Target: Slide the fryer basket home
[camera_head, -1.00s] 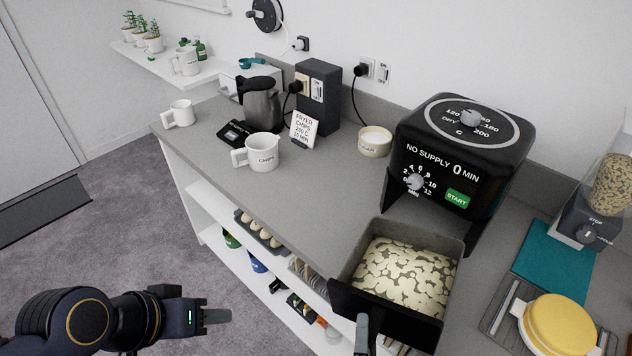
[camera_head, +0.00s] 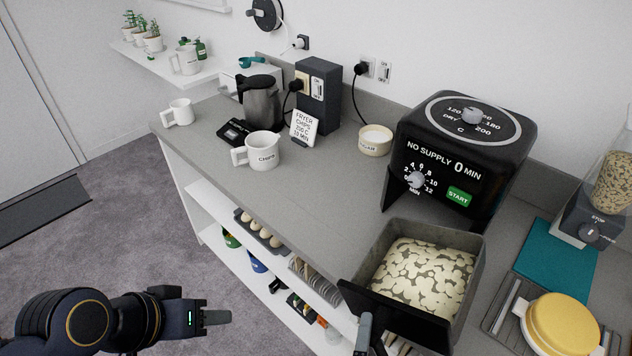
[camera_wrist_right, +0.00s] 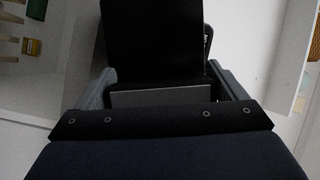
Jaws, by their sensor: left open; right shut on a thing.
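The fryer basket (camera_head: 468,262), a grey open box full of pale chips (camera_head: 422,275) with a black front panel (camera_head: 392,318), is out in front of the black fryer (camera_head: 462,150). It overhangs the counter's front edge. My right gripper (camera_wrist_right: 160,92) is shut on the basket's handle, with the black panel beyond its fingers in the right wrist view. In the head view only one grey finger (camera_head: 364,332) of it shows at the bottom, and the grip itself is hidden. My left gripper (camera_head: 222,316) is open and empty over the floor, left of the counter.
A teal mat (camera_head: 555,262) and a yellow-topped dish (camera_head: 562,323) lie to the right. Bare counter (camera_head: 320,200) lies left of the basket.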

